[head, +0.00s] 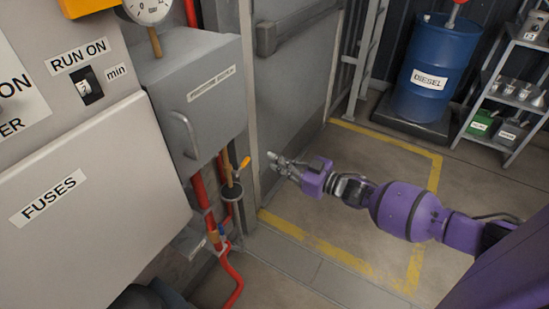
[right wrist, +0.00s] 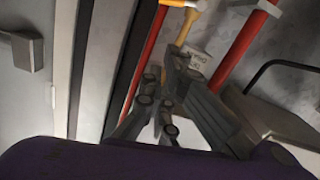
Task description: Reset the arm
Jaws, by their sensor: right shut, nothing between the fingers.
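My right arm, purple with dark joints, reaches in from the right in the head view. Its grey gripper (head: 272,158) points left, near the grey door and just right of a small yellow-handled valve (head: 243,163). In the right wrist view the fingers (right wrist: 165,100) are close together with nothing held between them. Red pipes (right wrist: 245,40) and a yellow fitting (right wrist: 183,4) show beyond the fingers there. I cannot tell from the pictures whether the gripper touches anything. My left gripper is in neither view.
A grey box (head: 198,100) and a fuse panel (head: 85,185) are on the left. A grey door (head: 290,85) stands behind the gripper. A blue diesel drum (head: 433,70) and a shelf (head: 508,70) are at the back right. The yellow-lined floor (head: 375,165) is clear.

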